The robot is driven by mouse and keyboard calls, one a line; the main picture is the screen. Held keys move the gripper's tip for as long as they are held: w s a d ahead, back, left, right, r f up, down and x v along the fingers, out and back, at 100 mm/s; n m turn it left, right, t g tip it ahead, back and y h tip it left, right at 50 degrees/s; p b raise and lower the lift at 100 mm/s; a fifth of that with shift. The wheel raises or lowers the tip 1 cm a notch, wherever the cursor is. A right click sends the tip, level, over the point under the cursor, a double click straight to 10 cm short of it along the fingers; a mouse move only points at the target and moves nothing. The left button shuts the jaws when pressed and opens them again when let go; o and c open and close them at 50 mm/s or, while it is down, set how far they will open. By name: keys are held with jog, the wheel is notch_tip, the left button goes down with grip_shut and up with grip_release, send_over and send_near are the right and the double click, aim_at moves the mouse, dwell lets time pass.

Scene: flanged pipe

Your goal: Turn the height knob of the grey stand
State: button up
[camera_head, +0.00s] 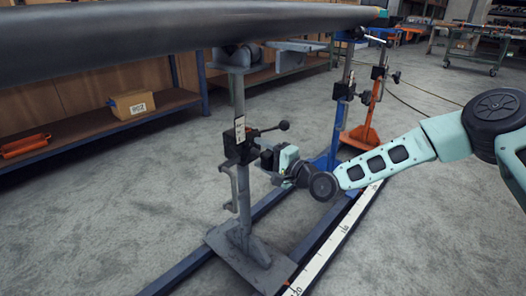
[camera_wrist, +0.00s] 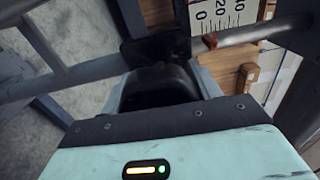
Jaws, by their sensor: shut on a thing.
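The grey stand (camera_head: 238,190) stands upright on a flat foot, under the large dark pipe (camera_head: 180,38). A black clamp block with a ball-ended lever (camera_head: 283,125) sits on its post, below a small white scale plate (camera_head: 239,130). My gripper (camera_head: 266,159) reaches in from the right at the block's height, just below the lever. In the wrist view, the dark height knob (camera_wrist: 158,88) lies between my fingers, and my gripper is shut on it. The knob is largely hidden by my gripper in the head view. The scale plate (camera_wrist: 218,15) shows at the top of the wrist view.
A blue stand (camera_head: 338,120) and an orange stand (camera_head: 372,105) stand behind, to the right. Blue floor rails (camera_head: 275,203) and a white ruler strip (camera_head: 338,235) run along the floor. The grey floor at front left is clear.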

jog(key=m, duration=0.4)
jog(key=shift+m, duration=0.3)
dwell(0.3)
jog(key=o, duration=1)
jog(key=p+v, duration=0.3)
jog(key=v, duration=1.4)
jog(key=shift+s+d+f+p, duration=0.1)
jog(key=shift+s+d+p, duration=0.1)
jog(key=shift+p, duration=0.15)
